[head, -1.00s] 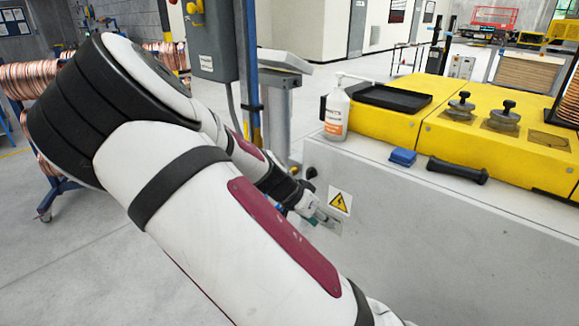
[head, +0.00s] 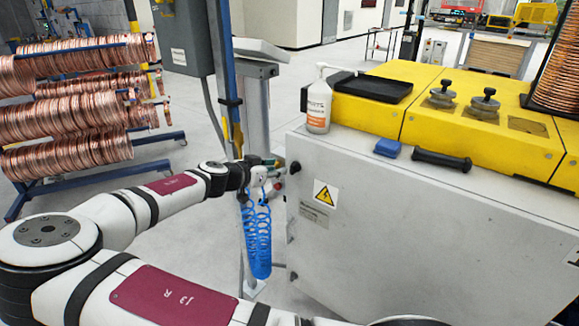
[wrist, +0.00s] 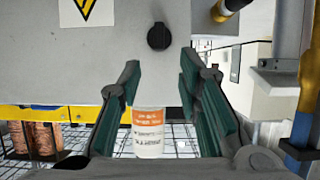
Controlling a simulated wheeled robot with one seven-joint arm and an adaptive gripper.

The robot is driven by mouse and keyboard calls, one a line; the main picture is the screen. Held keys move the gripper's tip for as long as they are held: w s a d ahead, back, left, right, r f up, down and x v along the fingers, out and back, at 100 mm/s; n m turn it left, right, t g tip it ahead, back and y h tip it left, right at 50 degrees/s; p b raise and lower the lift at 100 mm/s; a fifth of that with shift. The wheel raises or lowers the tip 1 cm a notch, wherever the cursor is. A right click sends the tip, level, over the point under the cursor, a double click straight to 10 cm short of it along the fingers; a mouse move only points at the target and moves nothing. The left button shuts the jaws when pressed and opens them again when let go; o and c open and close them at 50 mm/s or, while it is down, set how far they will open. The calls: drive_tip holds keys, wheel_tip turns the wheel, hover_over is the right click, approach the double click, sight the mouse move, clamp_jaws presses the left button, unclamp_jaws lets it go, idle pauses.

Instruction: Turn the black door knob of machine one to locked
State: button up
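The black door knob (head: 295,167) sits near the upper left corner of the grey machine door (head: 420,225), above and left of a yellow warning sign (head: 326,194). In the wrist view the knob (wrist: 159,36) shows as a dark round shape just beyond my fingertips, roughly centred between them. Which way it is turned, I cannot tell. My gripper (wrist: 159,75) is open, with its green-padded fingers apart and nothing between them at the tips. In the head view my gripper (head: 272,170) is just left of the knob, apparently apart from it.
A grey post (head: 256,105) with a blue coiled hose (head: 257,240) stands close beside my arm. Copper coils (head: 70,90) hang at left.

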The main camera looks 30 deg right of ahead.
sight(291, 166)
drive_tip(key=x, duration=0.8)
drive_tip(key=shift+d+f, duration=0.15)
drive_tip(key=shift+d, duration=0.05)
clamp_jaws()
